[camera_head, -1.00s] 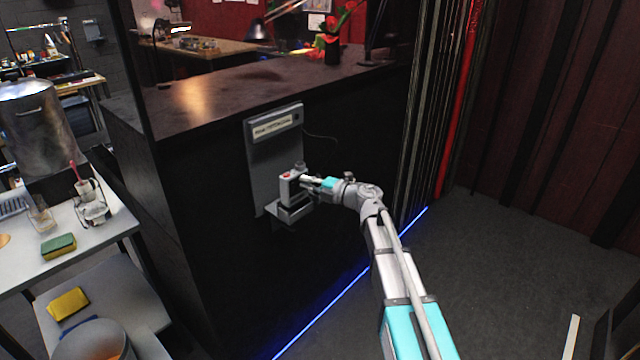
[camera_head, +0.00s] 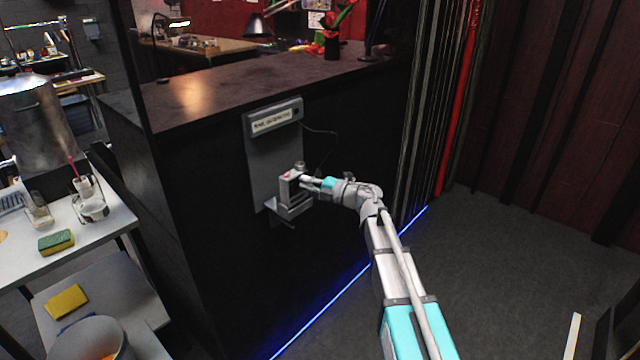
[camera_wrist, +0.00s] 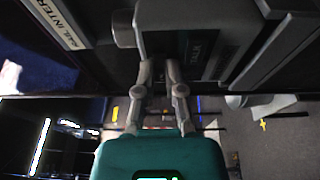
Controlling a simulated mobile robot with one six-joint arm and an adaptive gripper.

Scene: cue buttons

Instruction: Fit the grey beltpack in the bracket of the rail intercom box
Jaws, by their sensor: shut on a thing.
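The rail intercom box (camera_head: 272,122) is a grey panel with a pale label on the dark counter's side. Its bracket (camera_head: 292,209) juts out near the panel's bottom. The grey beltpack (camera_head: 287,190) stands upright at the bracket, its lower end close to or within it; how deep it sits I cannot tell. My gripper (camera_head: 308,182) is shut on the beltpack's upper part from the right. In the wrist view the fingers (camera_wrist: 160,68) pinch a knob-like part of the beltpack (camera_wrist: 165,43), beside its TALK label. The bracket is not clear there.
A thin cable (camera_head: 322,133) hangs from the box's right side. The dark counter (camera_head: 215,95) rises behind. At left a white table (camera_head: 90,232) holds a sponge and jars. The floor (camera_head: 490,280) at right is mostly clear.

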